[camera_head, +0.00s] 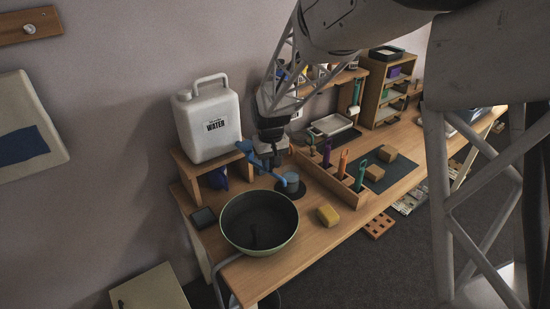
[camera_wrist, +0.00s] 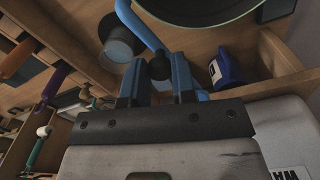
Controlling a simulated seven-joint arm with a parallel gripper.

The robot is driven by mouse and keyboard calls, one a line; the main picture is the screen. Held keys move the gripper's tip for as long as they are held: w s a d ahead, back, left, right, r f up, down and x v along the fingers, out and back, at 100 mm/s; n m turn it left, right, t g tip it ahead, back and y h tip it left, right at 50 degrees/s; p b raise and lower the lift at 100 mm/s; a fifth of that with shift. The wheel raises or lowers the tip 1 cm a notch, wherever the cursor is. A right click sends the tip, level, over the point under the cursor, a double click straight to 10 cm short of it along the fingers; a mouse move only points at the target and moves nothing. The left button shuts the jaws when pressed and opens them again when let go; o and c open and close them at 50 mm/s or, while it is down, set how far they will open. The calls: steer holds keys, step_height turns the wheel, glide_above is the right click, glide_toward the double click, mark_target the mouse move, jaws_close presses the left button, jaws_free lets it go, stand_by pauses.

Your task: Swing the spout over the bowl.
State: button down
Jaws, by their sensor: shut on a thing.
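The blue spout (camera_head: 280,180) slants down to the right from below the water jug (camera_head: 207,125). Its lower end is near the grey-blue cup (camera_head: 292,180), beside the bowl's far right rim. The green bowl (camera_head: 273,241) stands on the bench, dark inside. My gripper (camera_head: 267,161) is in front of the jug, above the bench. In the wrist view my gripper (camera_wrist: 160,72) is shut on the dark joint part of the spout (camera_wrist: 147,28). The spout's far end is cut off there. The bowl's rim (camera_wrist: 215,24) shows at the top, with the cup (camera_wrist: 118,45) left of the spout.
The jug stands on a wooden stand (camera_head: 184,171). A blue bottle (camera_wrist: 228,70) is under it. A wooden tool holder (camera_head: 330,182) stands right of the cup.

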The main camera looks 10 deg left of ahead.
steer(key=shift+s+a+m, duration=0.85)
steer(key=shift+a+m, duration=0.1)
steer(key=shift+m, duration=0.6)
steer(key=shift+s+a+m, duration=0.85)
steer(key=shift+a+m, duration=0.1)
steer(key=shift+m, duration=0.6)
steer(key=c, duration=0.9)
jaws_free()
steer(key=shift+c, duration=0.2)
step_height(320, 180, up, 8)
